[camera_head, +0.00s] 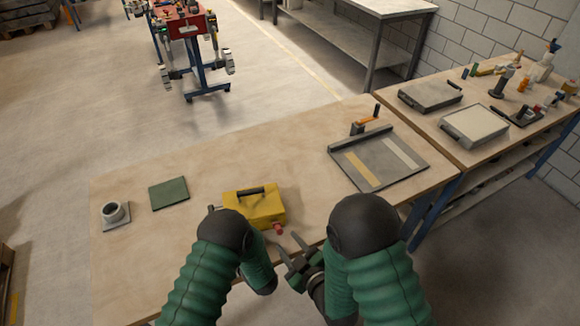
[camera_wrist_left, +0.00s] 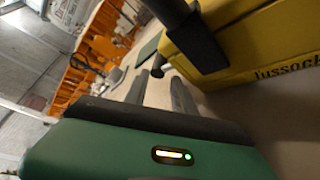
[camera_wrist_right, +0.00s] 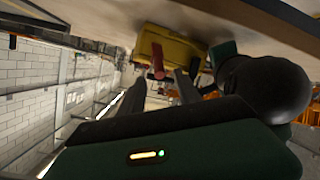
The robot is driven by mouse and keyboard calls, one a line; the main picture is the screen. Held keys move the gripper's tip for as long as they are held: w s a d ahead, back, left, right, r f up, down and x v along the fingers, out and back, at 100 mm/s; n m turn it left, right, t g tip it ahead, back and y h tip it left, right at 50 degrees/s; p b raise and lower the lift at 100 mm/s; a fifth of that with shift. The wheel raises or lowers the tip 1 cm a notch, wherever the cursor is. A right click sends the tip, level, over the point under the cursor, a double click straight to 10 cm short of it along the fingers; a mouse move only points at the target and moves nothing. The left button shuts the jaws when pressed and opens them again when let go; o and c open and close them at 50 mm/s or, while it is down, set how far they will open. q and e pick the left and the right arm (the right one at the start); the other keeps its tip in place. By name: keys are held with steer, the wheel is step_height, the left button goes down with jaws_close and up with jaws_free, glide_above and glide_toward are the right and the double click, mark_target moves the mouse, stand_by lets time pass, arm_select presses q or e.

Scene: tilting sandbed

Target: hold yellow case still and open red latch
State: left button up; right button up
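The yellow case (camera_head: 262,204) sits on the wooden table near its front edge, with a black handle on top. The red latch (camera_head: 278,228) is at its front right corner. My right gripper (camera_head: 284,241) is open and empty just below the latch, apart from it. In the right wrist view the red latch (camera_wrist_right: 157,62) shows ahead of the open fingers (camera_wrist_right: 160,78), on the case (camera_wrist_right: 180,47).
A green mat (camera_head: 169,193) and a grey ring-shaped fixture (camera_head: 115,213) lie left of the case. A grey tray (camera_head: 378,157) lies to the right. A side table (camera_head: 470,155) holds several tools. The table behind the case is clear.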

arm_select(q)
steer(key=o, duration=0.3)
steer(key=shift+w+a, duration=0.1)
steer(key=shift+w, duration=0.05)
steer(key=shift+r, duration=0.1)
